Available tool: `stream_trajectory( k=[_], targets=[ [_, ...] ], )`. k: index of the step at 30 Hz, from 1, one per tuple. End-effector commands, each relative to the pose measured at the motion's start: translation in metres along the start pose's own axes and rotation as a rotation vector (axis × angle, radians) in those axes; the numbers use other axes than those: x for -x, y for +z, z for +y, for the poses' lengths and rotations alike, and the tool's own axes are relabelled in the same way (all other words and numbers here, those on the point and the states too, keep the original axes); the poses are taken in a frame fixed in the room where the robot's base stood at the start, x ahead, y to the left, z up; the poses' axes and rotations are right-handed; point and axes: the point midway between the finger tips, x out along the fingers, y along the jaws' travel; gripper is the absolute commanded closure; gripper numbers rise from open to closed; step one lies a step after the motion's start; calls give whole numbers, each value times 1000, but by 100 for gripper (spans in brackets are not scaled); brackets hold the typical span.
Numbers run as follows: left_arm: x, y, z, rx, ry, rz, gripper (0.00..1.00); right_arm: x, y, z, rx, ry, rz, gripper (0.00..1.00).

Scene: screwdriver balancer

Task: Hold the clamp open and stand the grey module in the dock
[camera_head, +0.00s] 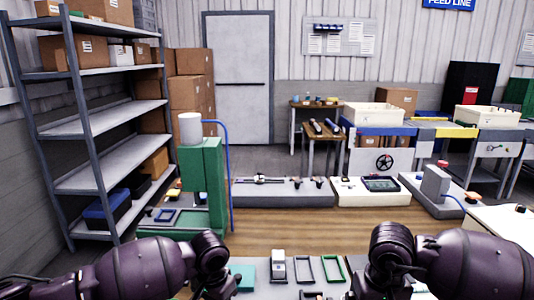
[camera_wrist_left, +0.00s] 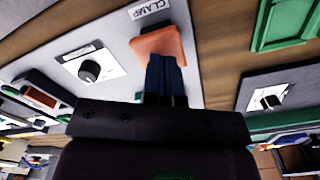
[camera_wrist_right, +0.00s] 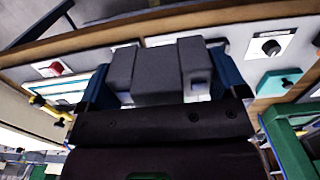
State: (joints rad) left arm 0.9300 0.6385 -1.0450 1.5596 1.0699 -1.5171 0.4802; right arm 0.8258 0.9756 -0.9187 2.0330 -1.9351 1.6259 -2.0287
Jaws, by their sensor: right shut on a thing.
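The grey module (camera_wrist_right: 155,72) is held between the two blue fingers of my right gripper (camera_wrist_right: 165,75) in the right wrist view. My left gripper (camera_wrist_left: 166,78) has its blue fingers close together, with no gap visible. Their tips are at an orange paddle (camera_wrist_left: 158,44) beside a plate marked CLAMP (camera_wrist_left: 150,9); whether they press it is unclear. The clamp jaws are not clearly visible, and I cannot make out the dock for certain. In the head view both grippers are below the picture's edge or hidden by my arms.
A black knob (camera_wrist_left: 88,70) on a white plate is left of the paddle in the left wrist view. In the head view, a grey block with a pale top (camera_head: 278,266), a dark frame (camera_head: 304,270) and a green frame (camera_head: 333,269) are at the front.

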Motion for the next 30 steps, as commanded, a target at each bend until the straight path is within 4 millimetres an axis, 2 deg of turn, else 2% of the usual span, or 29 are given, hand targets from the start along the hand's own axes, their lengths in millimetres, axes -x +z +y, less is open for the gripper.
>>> stream_trajectory(
  k=[22, 30],
  targets=[
    [-19, 0, 0, -1, 1, -1, 100, -6, 0, 0, 0, 0, -5, 36],
    [-19, 0, 1, -1, 1, -1, 100, -5, 0, 0, 0, 0, -4, 36]
  ],
)
